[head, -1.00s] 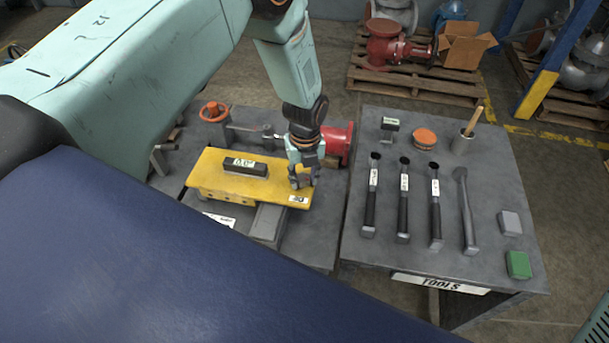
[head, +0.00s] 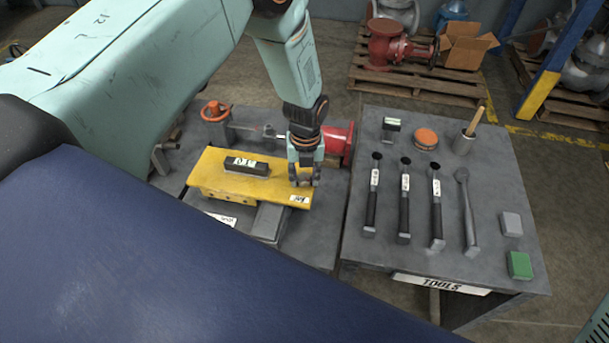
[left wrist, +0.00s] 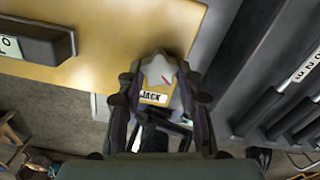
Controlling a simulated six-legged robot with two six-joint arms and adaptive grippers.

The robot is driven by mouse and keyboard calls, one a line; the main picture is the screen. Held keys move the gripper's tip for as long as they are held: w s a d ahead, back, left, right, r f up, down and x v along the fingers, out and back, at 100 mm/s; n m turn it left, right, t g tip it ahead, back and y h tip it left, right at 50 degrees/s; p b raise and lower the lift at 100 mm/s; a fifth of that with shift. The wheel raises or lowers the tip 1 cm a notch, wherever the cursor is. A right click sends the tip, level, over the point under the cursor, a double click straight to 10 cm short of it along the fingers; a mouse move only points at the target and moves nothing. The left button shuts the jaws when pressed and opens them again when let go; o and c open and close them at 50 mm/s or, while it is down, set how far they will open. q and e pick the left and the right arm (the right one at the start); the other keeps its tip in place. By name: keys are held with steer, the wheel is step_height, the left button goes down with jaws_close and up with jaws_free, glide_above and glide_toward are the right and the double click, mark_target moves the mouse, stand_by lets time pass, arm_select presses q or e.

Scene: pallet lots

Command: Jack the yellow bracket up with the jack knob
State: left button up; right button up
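The yellow bracket (head: 222,182) is a flat plate over a grey block on the left bench, with a dark labelled bar (head: 246,167) on top. The grey star-shaped jack knob (left wrist: 158,72) is at the bracket's right end, beside a label reading JACK (left wrist: 153,97). My left gripper (head: 304,181) points down at that end. In the left wrist view its fingers stand on either side of the knob, with narrow gaps showing, so it looks open around the knob. The fingers partly hide the knob in the head view. My right gripper is not in view.
A red flanged part (head: 340,142) is just behind my left gripper. An orange handwheel (head: 215,111) is at the back left.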

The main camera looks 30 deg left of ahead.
mark_target(305, 180)
arm_select(q)
steer(key=o, duration=0.5)
steer(key=shift+f, duration=0.15)
steer(key=shift+c, duration=0.2)
steer(key=shift+r, duration=0.2)
step_height(305, 180, up, 12)
steer(key=shift+f, duration=0.15)
steer(key=shift+s+d, duration=0.1)
steer(key=shift+d, duration=0.05)
